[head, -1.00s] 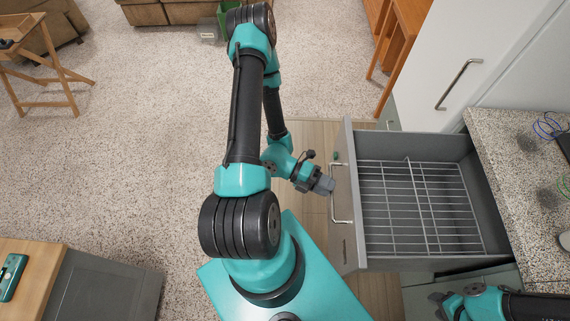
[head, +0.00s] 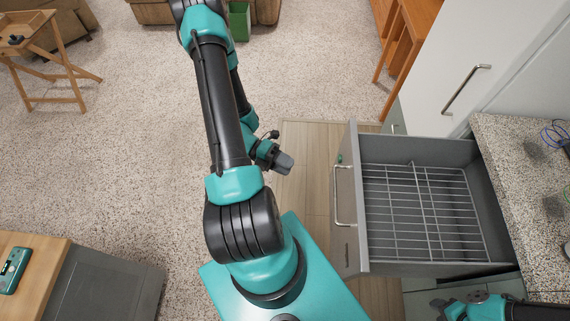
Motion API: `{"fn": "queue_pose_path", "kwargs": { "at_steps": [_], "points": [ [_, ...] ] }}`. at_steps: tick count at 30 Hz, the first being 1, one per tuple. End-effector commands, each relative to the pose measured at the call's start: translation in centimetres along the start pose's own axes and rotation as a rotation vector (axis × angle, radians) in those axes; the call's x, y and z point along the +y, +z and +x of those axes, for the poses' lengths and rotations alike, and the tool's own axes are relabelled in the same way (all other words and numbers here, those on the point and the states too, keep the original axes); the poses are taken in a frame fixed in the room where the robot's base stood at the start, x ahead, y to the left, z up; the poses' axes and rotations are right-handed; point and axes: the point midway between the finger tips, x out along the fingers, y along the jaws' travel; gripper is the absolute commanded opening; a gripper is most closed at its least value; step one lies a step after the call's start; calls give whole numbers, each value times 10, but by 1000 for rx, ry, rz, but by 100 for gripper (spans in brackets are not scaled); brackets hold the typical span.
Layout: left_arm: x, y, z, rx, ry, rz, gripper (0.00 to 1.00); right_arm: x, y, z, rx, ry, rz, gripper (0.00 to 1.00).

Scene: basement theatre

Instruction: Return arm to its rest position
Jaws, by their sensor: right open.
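My left arm rises from its teal base in the middle of the head view. Its left gripper (head: 284,163) hangs above the wood floor, to the left of the open drawer (head: 350,215) and apart from its handle (head: 339,196). I cannot tell from this angle whether its jaws are open or shut, and I see nothing hanging from it. My right gripper (head: 438,304) is open at the lower right, just in front of the drawer, with its arm coming in from the right edge.
The grey drawer stands pulled out with an empty-looking wire rack (head: 420,210) inside.

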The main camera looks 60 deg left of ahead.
Motion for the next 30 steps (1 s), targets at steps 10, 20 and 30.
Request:
{"fn": "queue_pose_path", "kwargs": {
  "at_steps": [10, 20, 30],
  "points": [
    [0, 0, 0, 0, 0, 0, 37, 0, 0, 0, 0, 0, 0, 43],
    [0, 0, 10, 2, -2, 0, 37, 0, 0, 0, 0, 0, 0, 43],
    [0, -1, 56, 4, -3, -1, 37, 0, 0, 0, 0, 0, 0, 43]
  ]
}}
